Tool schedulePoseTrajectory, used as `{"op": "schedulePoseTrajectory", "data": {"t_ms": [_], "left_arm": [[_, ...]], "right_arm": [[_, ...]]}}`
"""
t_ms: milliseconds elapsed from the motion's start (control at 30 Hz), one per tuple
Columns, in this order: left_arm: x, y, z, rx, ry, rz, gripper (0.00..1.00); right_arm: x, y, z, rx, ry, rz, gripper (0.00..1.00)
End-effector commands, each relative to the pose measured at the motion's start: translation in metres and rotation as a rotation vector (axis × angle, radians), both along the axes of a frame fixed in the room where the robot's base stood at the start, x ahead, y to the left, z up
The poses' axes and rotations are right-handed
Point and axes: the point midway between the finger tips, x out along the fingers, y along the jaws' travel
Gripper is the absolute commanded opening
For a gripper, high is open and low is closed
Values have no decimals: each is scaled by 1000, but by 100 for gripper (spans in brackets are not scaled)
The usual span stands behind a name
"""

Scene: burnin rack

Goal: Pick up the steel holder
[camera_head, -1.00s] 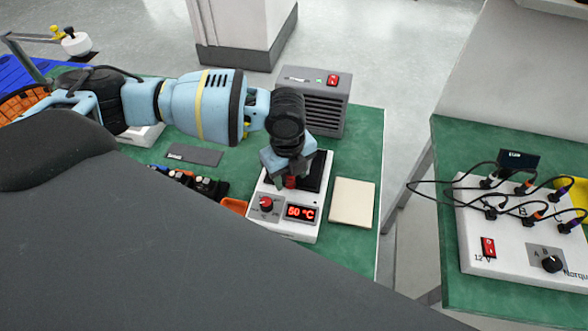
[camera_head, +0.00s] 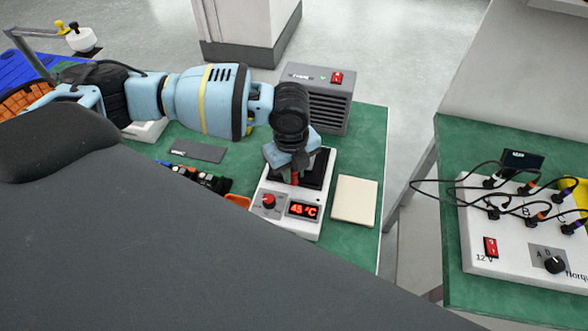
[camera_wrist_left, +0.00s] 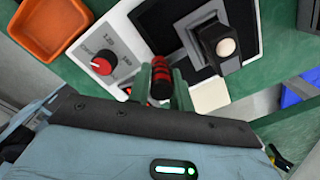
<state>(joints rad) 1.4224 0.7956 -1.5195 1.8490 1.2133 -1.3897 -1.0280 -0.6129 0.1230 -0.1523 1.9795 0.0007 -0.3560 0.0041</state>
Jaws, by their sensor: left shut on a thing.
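My left gripper (camera_head: 294,172) is over the white heating unit (camera_head: 277,228) in the head view, pointing down. In the left wrist view its green fingers (camera_wrist_left: 160,84) are shut on a red grip with black rings (camera_wrist_left: 161,78), which I take to be the steel holder's handle. A dark block with a pale round end (camera_wrist_left: 222,45) stands beside the grip over the unit's black plate (camera_wrist_left: 165,30). I cannot see how grip and block join, or whether they are clear of the plate. My right gripper is not in view.
The unit has a red knob (camera_head: 268,201) and a display reading 45 °C (camera_head: 304,209). A cream pad (camera_head: 355,201) lies to its right. A grey vented box (camera_head: 318,100) stands behind. An orange bin (camera_wrist_left: 48,25) is close by. A second green table (camera_head: 470,145) holds a wired box.

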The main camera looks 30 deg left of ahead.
Motion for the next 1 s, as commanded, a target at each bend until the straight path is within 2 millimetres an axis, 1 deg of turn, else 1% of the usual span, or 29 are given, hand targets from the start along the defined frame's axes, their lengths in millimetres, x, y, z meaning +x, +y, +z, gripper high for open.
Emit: {"op": "schedulePoseTrajectory", "data": {"t_ms": [333, 467, 567, 667, 900, 1000], "left_arm": [[1, 0, 31, -2, -3, 0, 0], [-10, 5, 33, -1, -1, 0, 0], [-21, 10, 33, 1, -1, 0, 0], [-37, 16, 35, 1, -1, 0, 0], [-89, 36, 40, 0, 1, 1, 0], [-109, 44, 42, 1, 0, 1, 0]], "right_arm": [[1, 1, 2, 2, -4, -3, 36], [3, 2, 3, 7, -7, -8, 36], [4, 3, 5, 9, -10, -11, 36], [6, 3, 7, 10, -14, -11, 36], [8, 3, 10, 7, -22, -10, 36], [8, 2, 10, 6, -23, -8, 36]]}}
